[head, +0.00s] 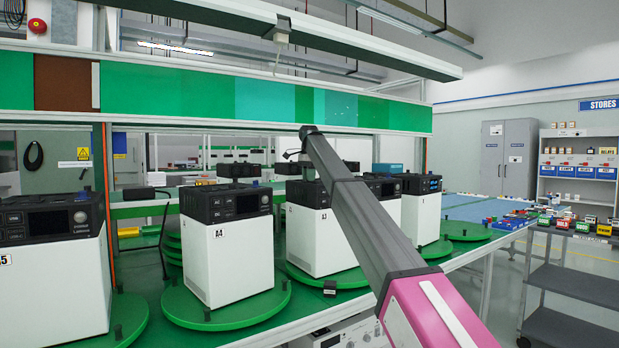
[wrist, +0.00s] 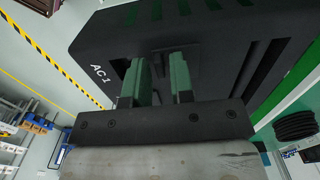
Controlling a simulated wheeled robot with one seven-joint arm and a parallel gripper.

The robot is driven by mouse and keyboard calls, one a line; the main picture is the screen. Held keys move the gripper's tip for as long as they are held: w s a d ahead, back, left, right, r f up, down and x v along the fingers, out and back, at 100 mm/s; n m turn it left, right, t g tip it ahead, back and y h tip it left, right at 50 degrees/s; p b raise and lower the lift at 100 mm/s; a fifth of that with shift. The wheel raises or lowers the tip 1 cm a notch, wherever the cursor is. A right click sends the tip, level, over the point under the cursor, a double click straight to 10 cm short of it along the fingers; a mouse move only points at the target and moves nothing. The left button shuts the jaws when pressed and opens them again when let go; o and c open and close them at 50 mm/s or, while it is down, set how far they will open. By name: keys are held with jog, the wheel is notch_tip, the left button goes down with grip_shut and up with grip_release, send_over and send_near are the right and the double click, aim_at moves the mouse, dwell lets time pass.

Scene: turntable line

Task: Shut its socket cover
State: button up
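In the wrist view my gripper (wrist: 161,65) has two green fingers standing apart with a narrow gap between them. They point at the black top part (wrist: 215,42) of a unit, beside a recess and the white label "AC 1" (wrist: 99,86). A dark piece shows between the fingertips; I cannot tell whether it is the socket cover or whether the fingers touch it. In the head view my arm reaches over the white unit marked A3 (head: 317,245), which has a black top. My fingers are hidden there, and no socket cover can be made out.
The A3 unit stands on a green turntable (head: 345,278). Unit A4 (head: 232,255) is to its left, with unit A5 (head: 55,270) at far left. Another unit (head: 422,212) stands to the right. A green overhead panel (head: 180,95) spans above. A grey trolley (head: 570,288) is at right.

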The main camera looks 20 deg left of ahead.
grip_shut()
jog(key=s+d, duration=0.4)
jog(key=shift+d, duration=0.25)
jog(key=shift+w, duration=0.1)
jog(key=shift+o, duration=1.8)
grip_release()
